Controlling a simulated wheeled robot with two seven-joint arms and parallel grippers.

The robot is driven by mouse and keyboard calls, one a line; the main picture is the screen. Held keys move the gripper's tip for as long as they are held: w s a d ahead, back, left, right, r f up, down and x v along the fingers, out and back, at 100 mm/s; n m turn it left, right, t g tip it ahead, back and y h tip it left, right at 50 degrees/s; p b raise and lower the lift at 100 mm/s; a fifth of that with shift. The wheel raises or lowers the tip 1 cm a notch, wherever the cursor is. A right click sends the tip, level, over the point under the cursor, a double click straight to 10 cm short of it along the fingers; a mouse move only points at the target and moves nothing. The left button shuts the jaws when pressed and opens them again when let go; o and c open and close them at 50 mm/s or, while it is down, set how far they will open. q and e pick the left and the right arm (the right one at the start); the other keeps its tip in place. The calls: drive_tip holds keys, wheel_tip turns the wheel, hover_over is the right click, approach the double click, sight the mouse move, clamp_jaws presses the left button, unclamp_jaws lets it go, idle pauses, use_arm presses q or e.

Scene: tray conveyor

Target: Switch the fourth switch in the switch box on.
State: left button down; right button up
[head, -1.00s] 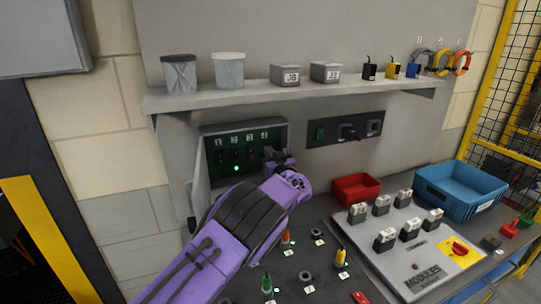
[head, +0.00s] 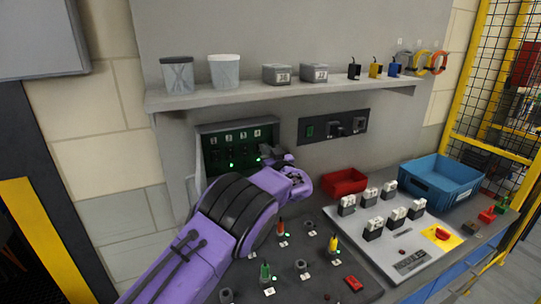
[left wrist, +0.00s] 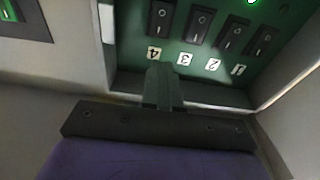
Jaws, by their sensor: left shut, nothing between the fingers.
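The switch box (head: 197,150) is open on the wall, with labels 1 to 4 in a row over its dark rocker switches. Two green lamps glow in it, one under the second switch and one under the fourth. The left wrist view shows the labels upside down; the fourth switch (left wrist: 161,20) is at the left of the row, and its lamp is out of frame. My left gripper (head: 266,152) is shut and empty at the box's right side. Its fingertips (left wrist: 162,76) lie near label 4, apart from the rocker in the picture. My right gripper is not in view.
A shelf (head: 290,92) with cups and small boxes is above. A dark panel (head: 333,126) with a green switch and knobs is right of the box. A red bin (head: 344,183), a blue bin (head: 440,182) and a modules board are on the bench (head: 330,285).

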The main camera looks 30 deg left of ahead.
use_arm(q)
drive_tip(key=r+b+v, duration=0.1)
drive_tip(key=b+v, duration=0.1)
drive_tip(key=v, duration=0.6)
drive_tip(key=shift+s+d+r+b, duration=0.15)
drive_tip(key=shift+d+r+b, duration=0.1)
drive_tip(key=shift+r+b, duration=0.05)
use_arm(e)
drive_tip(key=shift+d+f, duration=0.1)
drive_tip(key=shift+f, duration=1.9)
